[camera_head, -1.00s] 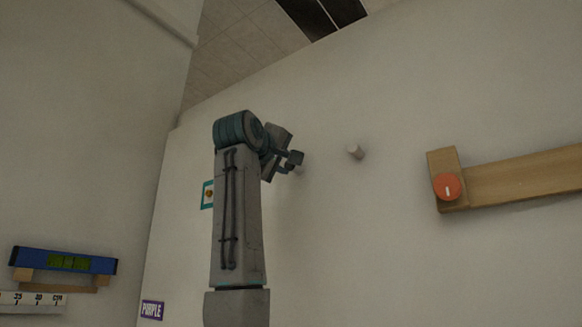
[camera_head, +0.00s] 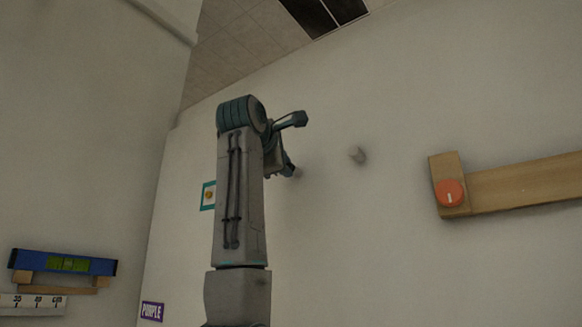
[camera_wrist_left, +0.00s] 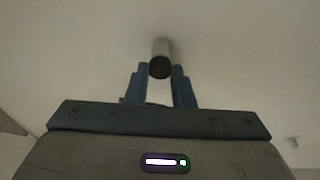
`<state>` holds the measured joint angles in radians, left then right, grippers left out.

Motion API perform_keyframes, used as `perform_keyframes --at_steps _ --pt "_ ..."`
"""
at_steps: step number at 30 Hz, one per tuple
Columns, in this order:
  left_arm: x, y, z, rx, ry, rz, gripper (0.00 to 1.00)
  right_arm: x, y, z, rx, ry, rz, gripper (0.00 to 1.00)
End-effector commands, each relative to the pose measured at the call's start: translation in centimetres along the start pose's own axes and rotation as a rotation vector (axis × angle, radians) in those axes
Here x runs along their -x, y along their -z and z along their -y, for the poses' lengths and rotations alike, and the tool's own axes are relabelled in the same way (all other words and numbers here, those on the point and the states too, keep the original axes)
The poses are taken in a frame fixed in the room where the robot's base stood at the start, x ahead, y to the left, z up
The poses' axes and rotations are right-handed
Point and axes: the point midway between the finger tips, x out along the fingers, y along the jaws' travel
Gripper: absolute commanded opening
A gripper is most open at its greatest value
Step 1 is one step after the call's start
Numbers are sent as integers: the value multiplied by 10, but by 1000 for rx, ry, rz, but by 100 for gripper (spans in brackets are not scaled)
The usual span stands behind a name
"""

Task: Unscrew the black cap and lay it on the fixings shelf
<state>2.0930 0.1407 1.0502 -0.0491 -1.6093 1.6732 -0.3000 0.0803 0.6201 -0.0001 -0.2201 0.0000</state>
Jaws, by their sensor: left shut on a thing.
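The black cap (camera_wrist_left: 160,69) is on the end of a short grey stub (camera_wrist_left: 161,47) that stands out from the pale wall in the left wrist view. My left gripper (camera_wrist_left: 160,82) has one blue finger on each side of the cap and is shut on it. In the head view my left gripper (camera_head: 289,168) is up against the wall, and my own arm largely hides the cap. I cannot make out a shelf marked for fixings. My right gripper is not in view.
Further right is a wooden board (camera_head: 520,188) with an orange knob (camera_head: 450,193). At lower left are a blue spirit level (camera_head: 63,262) and a white ruler (camera_head: 30,301). A purple sign (camera_head: 152,311) is low on the wall.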

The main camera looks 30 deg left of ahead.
Motion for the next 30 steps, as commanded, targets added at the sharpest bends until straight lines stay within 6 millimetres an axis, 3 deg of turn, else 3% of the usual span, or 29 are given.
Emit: perform_keyframes --at_steps 4,14,24,30 --pt "0 0 0 84 22 0 0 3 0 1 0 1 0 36" --pt "0 0 -1 108 28 0 0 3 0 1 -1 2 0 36" --pt "0 1 -2 475 123 -1 0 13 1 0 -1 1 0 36" --pt "0 1 -2 527 135 -1 0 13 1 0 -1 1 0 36"
